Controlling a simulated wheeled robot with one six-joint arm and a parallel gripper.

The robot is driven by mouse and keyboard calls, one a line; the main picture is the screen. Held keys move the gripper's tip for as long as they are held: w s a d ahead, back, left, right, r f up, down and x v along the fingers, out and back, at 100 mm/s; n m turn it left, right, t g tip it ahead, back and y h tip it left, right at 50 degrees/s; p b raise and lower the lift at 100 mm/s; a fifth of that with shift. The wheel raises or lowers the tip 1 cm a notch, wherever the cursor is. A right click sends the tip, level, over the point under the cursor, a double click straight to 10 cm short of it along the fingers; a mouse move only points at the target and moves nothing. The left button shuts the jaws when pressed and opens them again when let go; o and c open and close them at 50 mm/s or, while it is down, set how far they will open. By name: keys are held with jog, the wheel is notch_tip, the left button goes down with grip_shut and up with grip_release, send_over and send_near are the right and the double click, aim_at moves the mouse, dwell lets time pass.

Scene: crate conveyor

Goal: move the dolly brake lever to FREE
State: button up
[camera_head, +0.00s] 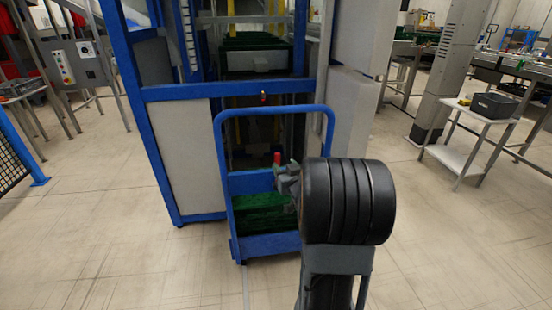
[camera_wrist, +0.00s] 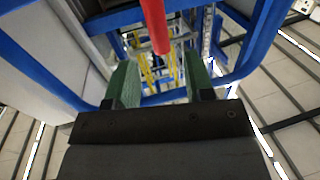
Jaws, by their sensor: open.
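The dolly (camera_head: 223,180) is a blue tubular frame standing in front of a tall blue-framed machine. Its brake lever has a red grip (camera_head: 277,158) and shows near the dolly's middle, just beside my gripper (camera_head: 288,172). In the wrist view the red lever (camera_wrist: 155,25) comes down from the top edge, and its end lies in line with the gap between my two green fingers (camera_wrist: 160,65). The fingers are apart with nothing gripped between them. I cannot tell whether they touch the lever. No FREE marking is readable, and my arm hides the dolly's right side.
A green crate (camera_head: 262,214) sits low in the dolly. The blue machine frame (camera_head: 228,91) stands close behind it. A white side table (camera_head: 468,155) with a dark bin (camera_head: 494,105) is at right. A control box (camera_head: 70,62) is at left. Floor is clear on both sides.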

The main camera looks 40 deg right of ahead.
aim_at(279, 159)
jog(key=b+x, duration=0.1)
jog(key=x, duration=0.7)
jog(key=shift+w, duration=0.1)
jog(key=shift+c, duration=0.4)
grip_shut()
